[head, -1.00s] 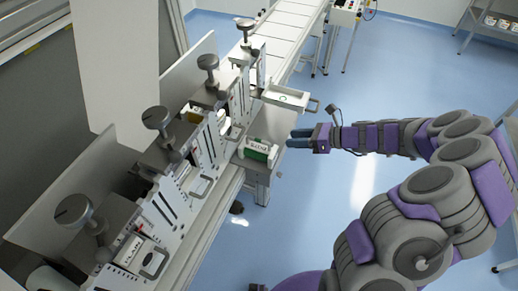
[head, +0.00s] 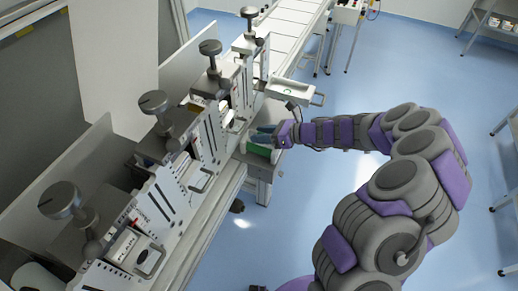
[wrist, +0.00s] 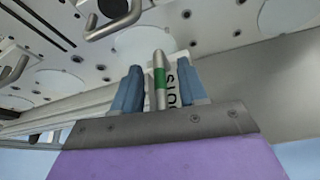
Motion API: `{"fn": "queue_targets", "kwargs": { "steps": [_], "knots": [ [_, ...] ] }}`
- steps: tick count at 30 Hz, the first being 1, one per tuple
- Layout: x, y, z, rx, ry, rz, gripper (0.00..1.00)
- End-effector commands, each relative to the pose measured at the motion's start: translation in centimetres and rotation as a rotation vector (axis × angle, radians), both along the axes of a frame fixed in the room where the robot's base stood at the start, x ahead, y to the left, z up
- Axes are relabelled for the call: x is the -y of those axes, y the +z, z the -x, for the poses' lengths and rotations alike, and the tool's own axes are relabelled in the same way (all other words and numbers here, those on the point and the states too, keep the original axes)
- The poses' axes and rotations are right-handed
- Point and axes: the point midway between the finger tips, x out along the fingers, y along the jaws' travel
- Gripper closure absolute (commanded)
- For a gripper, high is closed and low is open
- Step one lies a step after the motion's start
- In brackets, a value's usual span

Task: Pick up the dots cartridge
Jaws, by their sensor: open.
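The dots cartridge is a white block with green sides (head: 260,151), on a small ledge at the right side of the machine in the head view. My gripper (head: 263,134) is at it and partly covers it. In the wrist view my gripper (wrist: 161,80) has its two blue fingers apart. Between them show a pale upright part with a green band (wrist: 160,79) and the cartridge's white lettered face (wrist: 183,84). I cannot tell whether either finger touches the cartridge.
A PLAIN cartridge (head: 121,246) sits in the near station of the machine. A white tray with a handle (head: 291,91) juts out just behind my gripper. Metal handles (wrist: 113,20) show above the fingers in the wrist view.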

Motion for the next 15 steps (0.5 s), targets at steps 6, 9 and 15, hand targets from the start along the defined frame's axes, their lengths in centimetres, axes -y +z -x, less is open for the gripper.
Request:
{"fn": "queue_targets", "kwargs": {
  "steps": [6,9,15],
  "knots": [
    [-0.55,-0.23,-0.2,0.0,-0.001,-0.002,0.58],
    [-0.72,-0.22,-0.18,0.0,-0.001,0.0,0.58],
    [-0.84,-0.24,-0.18,0.0,0.0,0.001,0.74]
  ]
}}
